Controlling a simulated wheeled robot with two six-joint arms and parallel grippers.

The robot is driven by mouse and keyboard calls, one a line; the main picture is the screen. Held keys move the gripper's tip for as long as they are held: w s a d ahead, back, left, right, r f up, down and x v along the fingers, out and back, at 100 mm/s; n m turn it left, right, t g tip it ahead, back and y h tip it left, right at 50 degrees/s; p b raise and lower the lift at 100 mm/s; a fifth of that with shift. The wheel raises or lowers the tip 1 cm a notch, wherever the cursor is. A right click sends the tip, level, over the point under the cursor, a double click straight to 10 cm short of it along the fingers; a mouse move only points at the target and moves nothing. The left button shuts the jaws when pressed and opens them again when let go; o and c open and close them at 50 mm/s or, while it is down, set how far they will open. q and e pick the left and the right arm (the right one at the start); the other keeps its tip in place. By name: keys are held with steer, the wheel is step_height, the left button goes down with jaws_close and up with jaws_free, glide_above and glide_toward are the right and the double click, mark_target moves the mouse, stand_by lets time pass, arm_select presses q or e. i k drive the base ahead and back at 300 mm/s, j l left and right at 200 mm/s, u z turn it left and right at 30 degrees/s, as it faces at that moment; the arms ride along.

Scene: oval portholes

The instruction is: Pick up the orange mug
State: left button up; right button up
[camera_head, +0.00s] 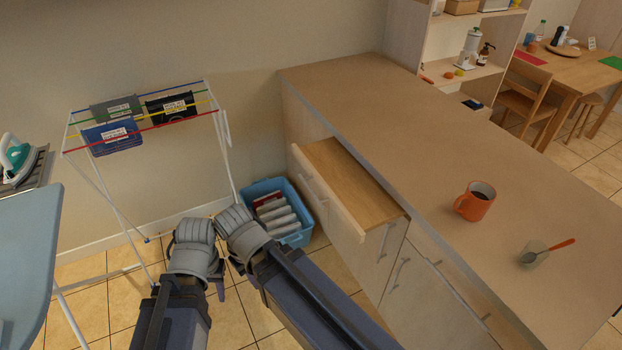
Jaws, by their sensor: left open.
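The orange mug (474,205) stands upright on the brown counter (420,140), with its handle toward the left and something dark inside. My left gripper (190,288) is low at the bottom left, over the floor, open and empty, well apart from the mug. It is partly covered by its own wrist. My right gripper (237,267) is beside it, mostly hidden behind its own arm, so its jaws cannot be made out. It is also far from the mug, left of the counter.
A glass with an orange-handled spoon (534,254) stands right of the mug. A drawer (350,187) juts out of the counter's left side. A blue bin (282,212) and a drying rack (140,122) stand nearby. The counter beyond the mug is clear.

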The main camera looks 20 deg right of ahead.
mark_target(479, 196)
steer(key=z, duration=2.05)
